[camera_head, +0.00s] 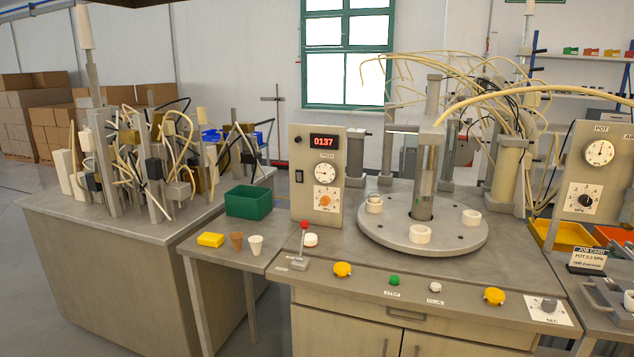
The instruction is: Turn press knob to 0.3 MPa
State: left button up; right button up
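A beige control panel (317,150) stands upright left of the round turntable (423,237). It carries a red display (325,141) reading 0137, a white round gauge (324,173) and an orange knob (325,201) on a white dial plate. This orange knob looks like the press knob, but the small label and scale are too fine to read, so its setting cannot be told. A second panel (600,170) at the right is marked POT and has a gauge (599,152) and a black knob (584,200). Neither of my grippers is in view.
Yellow buttons (342,269), a green button (394,280) and a red-topped lever (303,240) line the bench front. A green bin (248,202), yellow block (210,240) and two small cups stand left. A job card (588,258) stands right. The panel's front is unobstructed.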

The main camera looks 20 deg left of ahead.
aim_at(325, 200)
jog(key=i+j, duration=0.15)
jog(key=j, duration=0.2)
jog(key=i+j+z, duration=0.15)
jog(key=j, duration=0.25)
jog(key=i+j, duration=0.2)
jog(key=j, duration=0.15)
jog(key=i+j+z, duration=0.1)
jog(key=j, duration=0.3)
jog(key=i, duration=0.05)
